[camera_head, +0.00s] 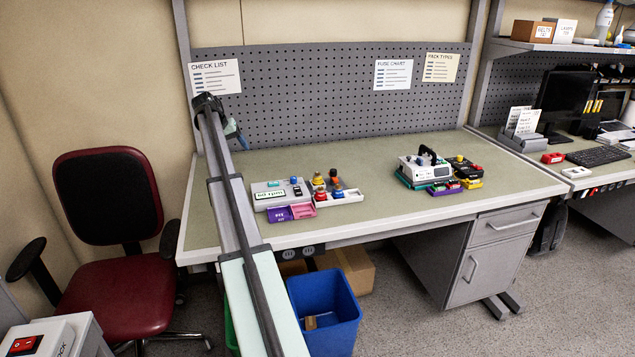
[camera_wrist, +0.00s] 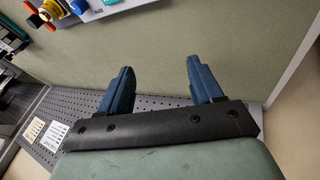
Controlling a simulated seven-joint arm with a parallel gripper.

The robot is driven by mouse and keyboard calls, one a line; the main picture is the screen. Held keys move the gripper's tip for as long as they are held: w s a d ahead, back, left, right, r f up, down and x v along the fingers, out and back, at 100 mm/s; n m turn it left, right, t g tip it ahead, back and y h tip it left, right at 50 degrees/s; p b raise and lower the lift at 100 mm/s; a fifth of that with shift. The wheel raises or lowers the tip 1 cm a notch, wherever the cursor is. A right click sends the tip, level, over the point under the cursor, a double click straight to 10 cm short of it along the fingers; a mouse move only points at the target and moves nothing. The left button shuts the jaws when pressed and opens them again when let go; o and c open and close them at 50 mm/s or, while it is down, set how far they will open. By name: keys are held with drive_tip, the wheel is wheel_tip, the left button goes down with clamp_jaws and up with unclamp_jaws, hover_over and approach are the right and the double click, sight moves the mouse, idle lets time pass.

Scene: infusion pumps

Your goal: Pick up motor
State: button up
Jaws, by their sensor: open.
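The grey pump unit (camera_head: 281,194) and a white parts tray (camera_head: 347,197) sit on the left half of the bench. Several small red, yellow, blue and orange-brown parts (camera_head: 335,178) stand in or beside the tray. I cannot tell which of them is the motor. My gripper (camera_head: 233,130) is raised at the left, near the pegboard and apart from these parts. In the wrist view my gripper (camera_wrist: 160,66) has its two blue fingers spread with nothing between them. Some coloured parts (camera_wrist: 52,8) show at that view's upper left, cut off by the edge.
A white device (camera_head: 423,168) with coloured modules stands on the bench's right half. The bench top (camera_head: 385,185) between the two groups is clear. A pegboard (camera_head: 320,95) rises behind. A red chair (camera_head: 110,230) and blue bin (camera_head: 328,305) stand by the bench.

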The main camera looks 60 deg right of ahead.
drive_tip(key=s+d+r+m+y, duration=0.15)
drive_tip(key=s+d+m, duration=0.25)
drive_tip(key=s+d, duration=0.55)
drive_tip(key=m+t+y, duration=0.1)
drive_tip(key=m+y, duration=0.1)
drive_tip(key=m, duration=0.4)
approach(317, 173)
drive_tip(key=f, duration=0.5)
drive_tip(key=shift+d, duration=0.3)
drive_tip(key=shift+s+d+f, duration=0.1)
drive_tip(key=shift+d+f, duration=0.05)
drive_tip(key=shift+f, duration=0.7)
drive_tip(key=shift+s+d+f, duration=0.1)
drive_tip(key=shift+d+f, duration=0.1)
drive_tip(key=shift+f, duration=0.7)
drive_tip(key=shift+s+d+f, duration=0.1)
drive_tip(key=shift+d+f, duration=0.05)
drive_tip(key=shift+f, duration=0.7)
drive_tip(key=shift+c, duration=0.3)
drive_tip(key=shift+w, duration=0.1)
clamp_jaws()
drive_tip(key=shift+r, duration=0.15)
